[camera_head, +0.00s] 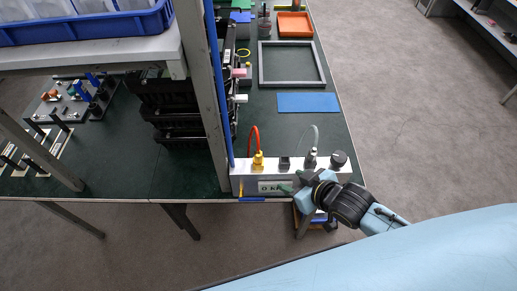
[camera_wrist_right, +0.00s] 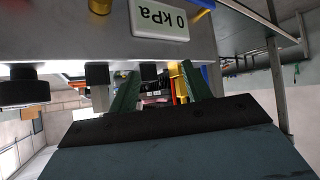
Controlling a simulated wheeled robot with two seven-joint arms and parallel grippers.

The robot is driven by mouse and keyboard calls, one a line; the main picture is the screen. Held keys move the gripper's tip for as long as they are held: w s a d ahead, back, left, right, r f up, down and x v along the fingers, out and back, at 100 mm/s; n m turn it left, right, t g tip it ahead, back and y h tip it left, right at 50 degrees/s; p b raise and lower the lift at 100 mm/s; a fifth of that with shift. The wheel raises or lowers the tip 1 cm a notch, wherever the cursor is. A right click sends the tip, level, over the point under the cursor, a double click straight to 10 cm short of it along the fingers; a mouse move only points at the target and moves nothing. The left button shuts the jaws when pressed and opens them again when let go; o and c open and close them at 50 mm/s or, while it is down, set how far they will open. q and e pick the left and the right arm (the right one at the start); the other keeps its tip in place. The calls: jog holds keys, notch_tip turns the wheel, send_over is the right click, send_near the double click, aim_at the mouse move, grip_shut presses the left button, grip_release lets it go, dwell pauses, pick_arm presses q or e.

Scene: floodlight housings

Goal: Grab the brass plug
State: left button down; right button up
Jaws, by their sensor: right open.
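The brass plug (camera_head: 258,161) stands on top of the pale metal panel (camera_head: 236,180) at the table's front edge, with a red hose looping up from it. It also shows in the right wrist view (camera_wrist_right: 178,83), partly hidden, beyond the fingers and close to the right-hand one. My right gripper (camera_head: 293,187) is open and empty in front of the panel, by the right end of its display, apart from the plug and to its right. In the wrist view its two green fingers (camera_wrist_right: 160,92) stand spread. My left gripper is not in view.
A black fitting (camera_head: 284,163), a silver plug (camera_head: 310,158) with a clear hose and a black knob (camera_head: 338,159) share the panel top. A metal post (camera_head: 203,95) and blue pole rise just left of it.

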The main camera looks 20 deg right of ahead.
aim_at(258, 158)
notch_tip(258, 158, up, 6)
jog(key=w+a+n+t+y, duration=0.1)
jog(key=a+y, duration=0.1)
jog(key=y, duration=0.1)
jog(key=x, duration=1.3)
jog(key=shift+w+d, duration=0.1)
jog(key=shift+w, duration=0.15)
grip_shut()
